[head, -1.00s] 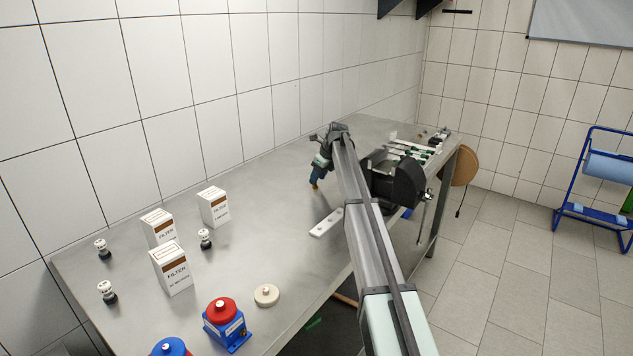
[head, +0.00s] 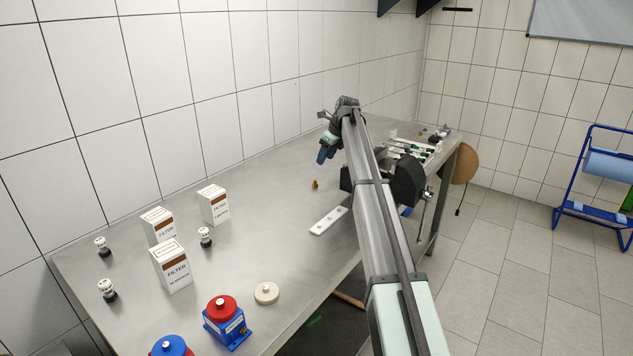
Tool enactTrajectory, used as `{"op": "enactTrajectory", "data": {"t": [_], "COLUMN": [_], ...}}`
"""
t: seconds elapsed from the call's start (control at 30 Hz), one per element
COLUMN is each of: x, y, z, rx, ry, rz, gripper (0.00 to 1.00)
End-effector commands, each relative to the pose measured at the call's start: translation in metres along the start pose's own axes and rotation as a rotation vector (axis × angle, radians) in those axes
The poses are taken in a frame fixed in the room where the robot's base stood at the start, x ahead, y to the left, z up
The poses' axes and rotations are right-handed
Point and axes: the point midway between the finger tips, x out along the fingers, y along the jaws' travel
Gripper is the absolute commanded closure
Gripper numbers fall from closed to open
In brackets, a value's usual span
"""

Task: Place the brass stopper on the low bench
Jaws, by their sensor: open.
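The brass stopper (head: 315,184) stands on the steel bench top (head: 262,240), behind a white strip with holes. It is small in the picture and nothing touches it. My gripper (head: 321,158) is open and empty. It is above the bench, up and slightly right of the stopper, clear of it. My arm comes in from the lower right and hides part of the bench's right side.
A white strip (head: 328,221) lies just in front of the stopper. Several filter boxes (head: 172,266), black-and-white knobs (head: 205,237), a red-topped blue unit (head: 225,322) and a cream disc (head: 266,293) stand nearer. The bench around the stopper is clear.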

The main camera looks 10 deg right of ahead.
Motion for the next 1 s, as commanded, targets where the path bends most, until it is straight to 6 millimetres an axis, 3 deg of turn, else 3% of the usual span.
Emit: {"op": "enactTrajectory", "data": {"t": [0.17, 0.33, 0.47, 1.0], "x": [-0.001, -0.015, -0.009, 0.067], "y": [0.001, 0.009, 0.009, 0.008], "z": [-0.001, -0.004, -0.004, -0.004], "rx": [0.0, 0.0, 0.0, 0.0], "ry": [0.0, -0.001, 0.0, 0.001], "rz": [0.0, 0.0, 0.001, 0.001], "gripper": [0.47, 0.47, 0.47, 0.47]}}
